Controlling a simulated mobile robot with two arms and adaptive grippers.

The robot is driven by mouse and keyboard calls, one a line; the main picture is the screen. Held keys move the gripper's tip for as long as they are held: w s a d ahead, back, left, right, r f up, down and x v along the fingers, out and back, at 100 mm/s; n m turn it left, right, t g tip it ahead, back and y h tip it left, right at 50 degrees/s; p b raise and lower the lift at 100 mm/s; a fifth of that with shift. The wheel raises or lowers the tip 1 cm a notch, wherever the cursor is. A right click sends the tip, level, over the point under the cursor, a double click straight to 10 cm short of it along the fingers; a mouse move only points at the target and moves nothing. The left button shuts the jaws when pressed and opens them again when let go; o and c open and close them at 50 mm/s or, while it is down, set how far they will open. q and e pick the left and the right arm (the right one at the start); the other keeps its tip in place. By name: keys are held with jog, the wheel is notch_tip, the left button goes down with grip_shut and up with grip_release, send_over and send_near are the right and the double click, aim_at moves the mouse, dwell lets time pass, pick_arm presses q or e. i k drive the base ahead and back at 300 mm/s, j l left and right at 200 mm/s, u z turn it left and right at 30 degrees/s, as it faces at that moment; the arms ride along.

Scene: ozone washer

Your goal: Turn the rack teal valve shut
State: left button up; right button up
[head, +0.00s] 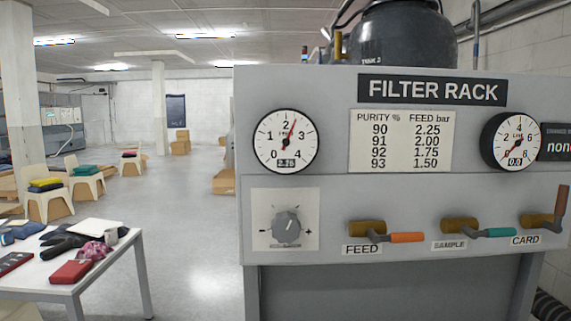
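The teal valve handle (496,232) sits on the front of the grey filter rack (340,190), on a brass valve body (459,225) above the label SAMPLE (449,245). The handle lies about level, pointing right. To its left is the FEED valve with an orange handle (406,237), also about level. To its right is the CARD valve with a brown handle (561,203) that stands upright. Neither of my grippers shows in the head view.
The left gauge (286,141) reads about 2.3; the right gauge (510,141) reads 0.0. A grey knob (287,228) is on the panel's left. A white table (100,265) with a red box and dark items stands at the left. Open floor (195,240) lies between.

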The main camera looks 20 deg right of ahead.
aim_at(501, 232)
jog(key=k+z, duration=0.1)
jog(key=z, duration=1.45)
